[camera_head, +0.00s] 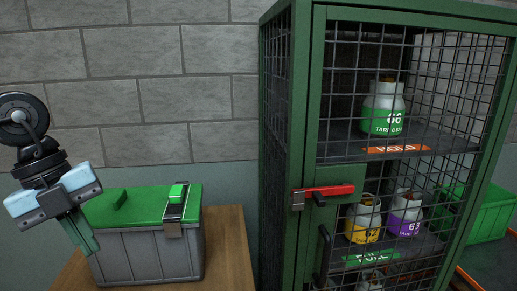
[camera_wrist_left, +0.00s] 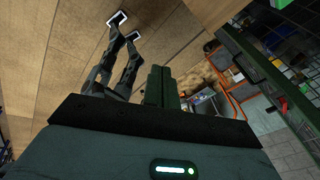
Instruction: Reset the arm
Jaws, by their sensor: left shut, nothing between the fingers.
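My left gripper (camera_head: 80,236) hangs at the left of the head view, in front of the grey box with the green lid, its fingers pointing down. Its fingers are together and empty. In the left wrist view the shut fingers (camera_wrist_left: 161,87) show in the middle, with nothing between them. My right gripper is in neither view.
The grey box (camera_head: 150,252) with its green lid and latch stands on a wooden table (camera_head: 228,250). A green mesh cabinet (camera_head: 311,150) with a red handle (camera_head: 330,190) stands right of it, holding jars labelled 66 (camera_head: 383,110), 62 (camera_head: 362,222) and 63 (camera_head: 404,214). A green crate (camera_head: 488,215) is at far right.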

